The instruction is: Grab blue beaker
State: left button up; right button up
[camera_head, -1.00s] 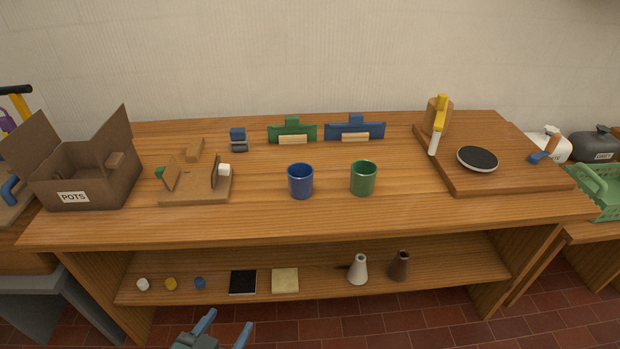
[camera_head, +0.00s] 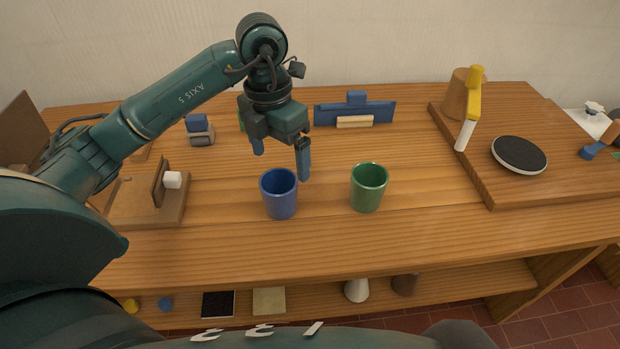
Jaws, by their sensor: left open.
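The blue beaker (camera_head: 279,196) stands upright on the wooden table top (camera_head: 420,215), near the middle of its front half. A green beaker (camera_head: 368,188) stands upright to its right, with a gap between them. My left gripper (camera_head: 281,163) hangs from the left arm above and just behind the blue beaker, fingers pointing down. Its two blue fingers are spread apart with nothing between them. The right finger shows beside the beaker's upper right rim; whether it touches is not clear. My right gripper is not in view.
A blue holder (camera_head: 355,114) stands behind the beakers. A raised board (camera_head: 490,190) with a black-topped disc (camera_head: 519,154) is to the right. Bare table lies between the green beaker and the board.

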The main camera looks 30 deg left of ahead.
aim_at(277, 182)
pick_arm(q)
jog(key=shift+w+a+r+y, duration=0.15)
jog(key=shift+w+a+y, duration=0.25)
jog(key=shift+a, duration=0.25)
jog(key=shift+a+f, duration=0.1)
jog(key=shift+f, duration=0.25)
notch_tip(277, 182, down, 6)
jog(key=shift+s+r, duration=0.1)
jog(key=shift+s, duration=0.05)
jog(key=shift+f+p, duration=0.3)
jog(key=shift+f, duration=2.8)
jog(key=shift+c, duration=0.2)
jog(key=shift+w, duration=0.2)
jog(key=c, duration=1.1)
jog(key=shift+r, duration=0.1)
jog(key=shift+c, duration=0.2)
